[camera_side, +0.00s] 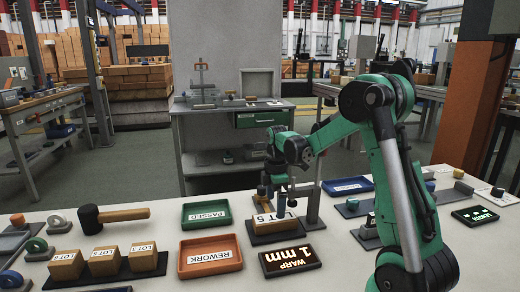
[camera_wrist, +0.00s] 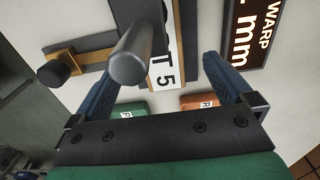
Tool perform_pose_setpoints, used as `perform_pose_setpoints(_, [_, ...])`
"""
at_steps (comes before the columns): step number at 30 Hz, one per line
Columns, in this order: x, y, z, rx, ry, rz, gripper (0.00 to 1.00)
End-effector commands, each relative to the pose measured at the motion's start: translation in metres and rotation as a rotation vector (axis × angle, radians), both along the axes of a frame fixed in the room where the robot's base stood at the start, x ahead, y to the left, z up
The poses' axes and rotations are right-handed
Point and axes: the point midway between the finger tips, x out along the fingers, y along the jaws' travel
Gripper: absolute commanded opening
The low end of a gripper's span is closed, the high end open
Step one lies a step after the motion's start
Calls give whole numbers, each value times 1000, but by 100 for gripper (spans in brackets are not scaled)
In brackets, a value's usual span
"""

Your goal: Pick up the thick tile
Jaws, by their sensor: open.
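A tan tile (camera_side: 274,226) with a white label ending in "5" lies on a dark base in the middle of the table. I cannot tell for certain that this is the thick tile. My gripper (camera_side: 275,194) is right over it, pointing down. In the wrist view the blue fingers of my gripper (camera_wrist: 160,88) are spread wide, with nothing clamped between them. The tile's label (camera_wrist: 166,62) shows between the fingers, partly hidden by a grey cylinder (camera_wrist: 135,50). The tile's tan edge also shows there.
A dark upright post (camera_side: 315,190) stands close right of my gripper. A green PASSED tray (camera_side: 206,226), an orange REWORK tray (camera_side: 184,272) and a WARP display (camera_side: 290,261) are nearby. Several tan blocks (camera_side: 104,262) sit on a dark board at left, near a mallet (camera_side: 90,218).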

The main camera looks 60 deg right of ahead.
Motion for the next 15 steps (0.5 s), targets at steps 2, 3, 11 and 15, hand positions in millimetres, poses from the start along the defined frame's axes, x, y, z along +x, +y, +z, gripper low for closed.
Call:
perform_pose_setpoints(2, [0, 0, -11, -1, -1, 0, 100])
perform_pose_setpoints(3, [0, 0, -17, -1, -1, 0, 100])
perform_pose_setpoints(11, [0, 1, -42, -1, -3, -1, 100])
perform_pose_setpoints(15, [0, 1, -44, -1, -3, -1, 100])
